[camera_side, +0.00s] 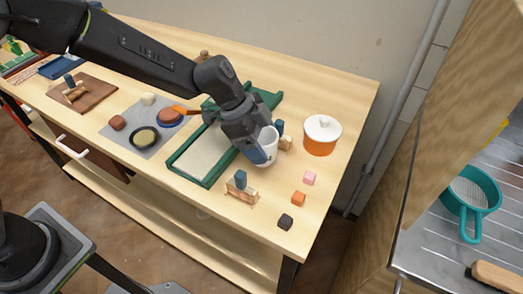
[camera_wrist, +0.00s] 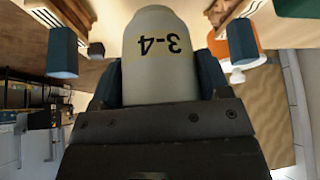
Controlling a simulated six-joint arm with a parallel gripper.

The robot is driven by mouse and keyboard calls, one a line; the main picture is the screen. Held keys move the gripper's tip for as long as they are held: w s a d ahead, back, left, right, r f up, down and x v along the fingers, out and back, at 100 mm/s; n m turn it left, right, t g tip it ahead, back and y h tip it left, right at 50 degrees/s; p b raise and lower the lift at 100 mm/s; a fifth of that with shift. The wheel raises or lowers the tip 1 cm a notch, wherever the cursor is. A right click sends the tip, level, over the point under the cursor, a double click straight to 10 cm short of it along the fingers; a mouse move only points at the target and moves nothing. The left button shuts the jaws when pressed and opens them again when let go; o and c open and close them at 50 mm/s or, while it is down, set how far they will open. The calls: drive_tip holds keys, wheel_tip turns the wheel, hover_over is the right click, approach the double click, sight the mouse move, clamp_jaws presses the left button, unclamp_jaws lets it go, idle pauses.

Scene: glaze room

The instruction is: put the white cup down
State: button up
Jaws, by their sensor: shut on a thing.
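The white cup (camera_side: 270,141) is between the fingers of my gripper (camera_side: 262,150) in the side view, near the right end of the green-framed tray (camera_side: 207,183). In the wrist view the cup (camera_wrist: 155,60) fills the middle, with dark characters on its wall. A dark blue finger of my gripper (camera_wrist: 158,92) is on each side of it, shut on it. My gripper partly hides the cup in the side view. I cannot tell whether its base touches the table.
A wooden stand (camera_side: 242,191) with a blue piece is in front, and a similar one (camera_side: 285,144) is just behind the cup. An orange pot (camera_side: 321,146) with a white lid stands to the right. Pink (camera_side: 309,178), orange (camera_side: 298,198) and black (camera_side: 285,222) cubes lie near the table's right end.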

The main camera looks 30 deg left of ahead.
drive_tip(key=shift+f, duration=1.65)
drive_tip(key=shift+f, duration=0.1)
drive_tip(key=o, duration=1)
